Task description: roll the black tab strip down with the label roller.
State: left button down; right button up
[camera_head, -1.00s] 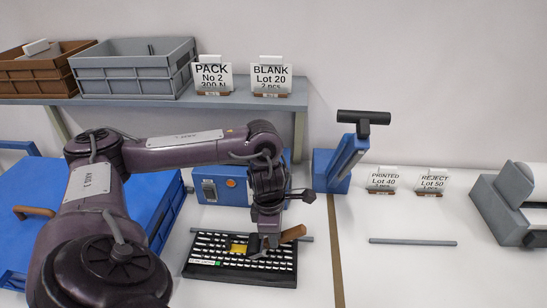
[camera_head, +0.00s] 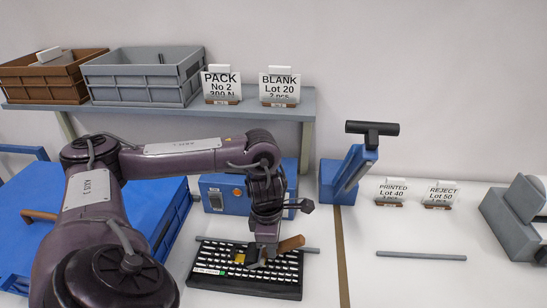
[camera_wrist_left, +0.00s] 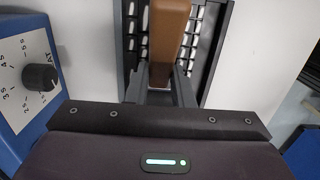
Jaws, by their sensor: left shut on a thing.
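A black keyboard (camera_head: 245,288) with white keys lies on the white table, below my left gripper. My left gripper (camera_head: 262,254) is shut on the label roller, whose brown handle (camera_head: 291,243) sticks out to the right. In the left wrist view the brown handle (camera_wrist_left: 168,40) runs up from between the fingers (camera_wrist_left: 160,92), over the keyboard (camera_wrist_left: 213,45). The roller end is dark and mostly hidden; I cannot tell whether it touches the keyboard. A small yellow patch (camera_head: 239,256) shows left of the gripper. The black tab strip cannot be told from the black keyboard. My right gripper is out of view.
A blue box with a dial (camera_head: 225,196) stands behind the keyboard, and its dial also shows in the left wrist view (camera_wrist_left: 40,77). A blue stand (camera_head: 350,178) is to the right.

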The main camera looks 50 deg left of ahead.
pick_arm(q)
jog(key=shift+s+a, duration=0.25)
dwell(0.4)
jog(key=shift+s+a, duration=0.25)
jog(key=shift+a, duration=0.05)
jog(key=shift+s+a+b, duration=0.1)
jog(key=shift+b, duration=0.2)
notch_tip(320, 180, up, 8)
jog(key=p, duration=0.6)
dwell(0.4)
